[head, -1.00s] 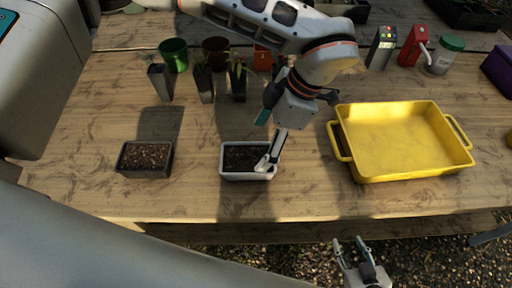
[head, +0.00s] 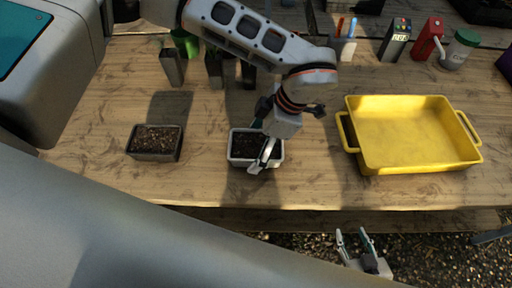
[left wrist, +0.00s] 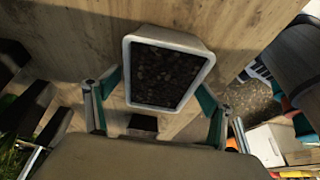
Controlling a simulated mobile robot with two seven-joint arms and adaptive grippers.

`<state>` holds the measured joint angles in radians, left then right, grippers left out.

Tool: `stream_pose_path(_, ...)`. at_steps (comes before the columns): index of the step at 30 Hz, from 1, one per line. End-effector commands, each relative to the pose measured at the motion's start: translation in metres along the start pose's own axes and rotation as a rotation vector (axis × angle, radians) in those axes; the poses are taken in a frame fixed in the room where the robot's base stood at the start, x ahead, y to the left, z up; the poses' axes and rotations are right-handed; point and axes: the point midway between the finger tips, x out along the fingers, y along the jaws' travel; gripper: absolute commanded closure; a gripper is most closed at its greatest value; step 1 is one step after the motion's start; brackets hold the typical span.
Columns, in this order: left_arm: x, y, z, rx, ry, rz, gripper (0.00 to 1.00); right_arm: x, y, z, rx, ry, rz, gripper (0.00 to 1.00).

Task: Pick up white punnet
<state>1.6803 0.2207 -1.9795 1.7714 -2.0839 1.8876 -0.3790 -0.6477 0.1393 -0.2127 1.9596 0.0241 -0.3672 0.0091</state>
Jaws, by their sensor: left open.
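The white punnet (head: 243,145), filled with dark soil, stands on the wooden bench near its front edge. My left gripper (head: 261,146) is over it, open, with its fingers apart around the punnet's right part as seen from the head. In the left wrist view the punnet (left wrist: 168,70) lies ahead between the two spread fingers (left wrist: 158,112), with gaps on both sides. I cannot tell whether a finger touches the rim. My right gripper (head: 358,248) is open and empty, in front of the bench over the gravel.
A dark punnet with soil (head: 155,142) stands to the left. A large yellow tray (head: 352,150) is to the right. Pots and seedlings stand behind my left arm. A meter (head: 395,40), a red bottle (head: 428,40) and a green-lidded jar (head: 460,50) stand at the back right.

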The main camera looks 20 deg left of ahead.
Motion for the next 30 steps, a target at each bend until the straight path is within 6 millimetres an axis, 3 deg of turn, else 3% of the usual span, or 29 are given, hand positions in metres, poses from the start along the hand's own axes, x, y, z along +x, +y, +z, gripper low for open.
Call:
stream_pose_path(23, 0.0044, 0.0000, 0.0020, 0.000, 0.001, 0.000, 0.18, 0.0002, 0.0000, -0.0004, 0.000, 0.002, 0.000, 0.60)
stream_pose_path(29, 0.0044, -0.0001, 0.0020, 0.000, 0.001, 0.000, 0.67, 0.0002, 0.0000, -0.0003, 0.000, 0.002, 0.000, 0.60)
stream_pose_path(30, 0.0044, -0.0001, 0.0020, 0.000, 0.001, 0.000, 0.67, 0.0002, 0.0000, -0.0003, 0.000, 0.002, 0.000, 0.60)
